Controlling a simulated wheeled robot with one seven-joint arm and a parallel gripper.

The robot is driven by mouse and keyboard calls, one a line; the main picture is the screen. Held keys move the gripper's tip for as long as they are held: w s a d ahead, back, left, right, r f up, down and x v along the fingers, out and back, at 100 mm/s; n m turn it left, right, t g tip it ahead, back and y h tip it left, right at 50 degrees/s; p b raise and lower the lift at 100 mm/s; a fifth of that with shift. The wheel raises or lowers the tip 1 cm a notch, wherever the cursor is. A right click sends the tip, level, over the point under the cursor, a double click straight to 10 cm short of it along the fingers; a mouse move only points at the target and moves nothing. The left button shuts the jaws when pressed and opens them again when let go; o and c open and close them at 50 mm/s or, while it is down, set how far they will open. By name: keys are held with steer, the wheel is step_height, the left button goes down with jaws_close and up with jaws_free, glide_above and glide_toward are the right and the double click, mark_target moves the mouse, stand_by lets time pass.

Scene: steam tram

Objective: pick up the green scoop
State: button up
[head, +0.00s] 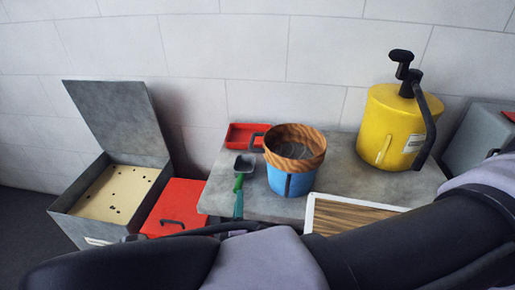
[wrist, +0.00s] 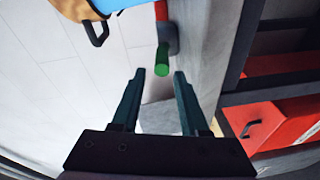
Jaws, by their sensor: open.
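The green scoop (head: 238,182) lies at the left part of the grey worktop, its grey bowl toward the wall and its green handle toward me. In the wrist view its green handle (wrist: 162,60) points at my gripper, its end just beyond and between the fingertips. My gripper (wrist: 159,74) is open, with nothing between its fingers. In the head view a teal finger of my gripper (head: 238,205) shows just in front of the handle. My arm hides the rest of the gripper there.
A blue pot with a wood-patterned rim (head: 294,160) stands close right of the scoop; its black handle (wrist: 97,38) faces the scoop. A red tray (head: 246,135) lies behind. A yellow canister (head: 393,128) stands right.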

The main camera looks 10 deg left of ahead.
mark_target(240, 184)
steer(key=x, duration=0.8)
steer(key=shift+w+a+f, duration=0.15)
steer(key=shift+w+f, duration=0.1)
steer(key=shift+w, duration=0.05)
jaws_close()
